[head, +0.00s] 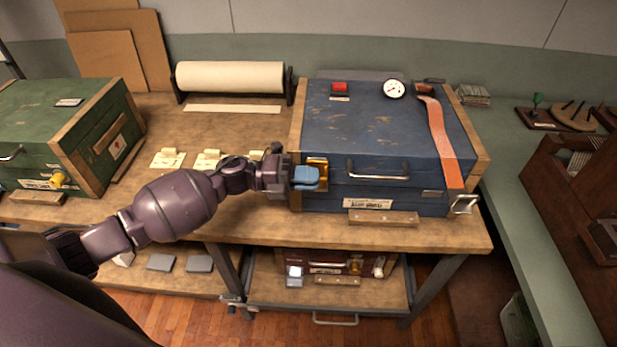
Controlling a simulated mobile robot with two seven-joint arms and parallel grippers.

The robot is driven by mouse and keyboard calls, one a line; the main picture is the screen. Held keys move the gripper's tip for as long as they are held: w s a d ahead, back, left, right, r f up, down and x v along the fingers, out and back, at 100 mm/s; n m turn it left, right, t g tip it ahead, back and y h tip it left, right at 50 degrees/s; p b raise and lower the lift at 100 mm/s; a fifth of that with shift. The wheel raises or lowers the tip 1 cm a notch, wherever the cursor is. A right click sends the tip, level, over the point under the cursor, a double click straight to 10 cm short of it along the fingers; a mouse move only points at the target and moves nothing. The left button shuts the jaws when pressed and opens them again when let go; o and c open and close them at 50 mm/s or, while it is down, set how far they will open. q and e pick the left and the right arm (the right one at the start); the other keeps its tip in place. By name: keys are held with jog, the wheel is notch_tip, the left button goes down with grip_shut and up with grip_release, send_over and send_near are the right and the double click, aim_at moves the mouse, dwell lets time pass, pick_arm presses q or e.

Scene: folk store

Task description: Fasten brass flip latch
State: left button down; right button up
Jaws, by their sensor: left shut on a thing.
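A blue wooden case (345,125) stands on the bench with its lid down. A brass latch (317,162) sits at the left of its front face. My left gripper (308,177) is at this latch from the left, its blue fingertips shut on it. The fingers cover most of the latch, so I cannot tell whether its flap is flipped up or down. My right gripper is not in view.
An orange strap (440,140) hangs over the case's right side, and a silver handle (378,170) and another silver clasp (464,204) are on its front. A green case (60,125) stands at the left. A paper roll (230,76) stands behind my arm. A dark red case (330,262) is on the shelf below.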

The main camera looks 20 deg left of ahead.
pick_arm(q)
jog(key=shift+w+r, duration=0.25)
jog(key=shift+r, duration=0.15)
jog(key=c, duration=1.2)
grip_release()
jog(key=shift+s+f, duration=0.1)
jog(key=shift+f, duration=0.05)
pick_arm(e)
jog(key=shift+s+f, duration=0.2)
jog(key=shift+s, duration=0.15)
pick_arm(q)
jog(key=shift+a+f, duration=0.1)
jog(key=shift+a, duration=0.05)
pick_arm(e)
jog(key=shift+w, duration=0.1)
pick_arm(q)
jog(key=shift+s+a, duration=0.15)
jog(key=shift+a, duration=0.1)
jog(key=b+v, duration=0.1)
jog(key=v, duration=0.9)
jog(key=shift+b, duration=0.3)
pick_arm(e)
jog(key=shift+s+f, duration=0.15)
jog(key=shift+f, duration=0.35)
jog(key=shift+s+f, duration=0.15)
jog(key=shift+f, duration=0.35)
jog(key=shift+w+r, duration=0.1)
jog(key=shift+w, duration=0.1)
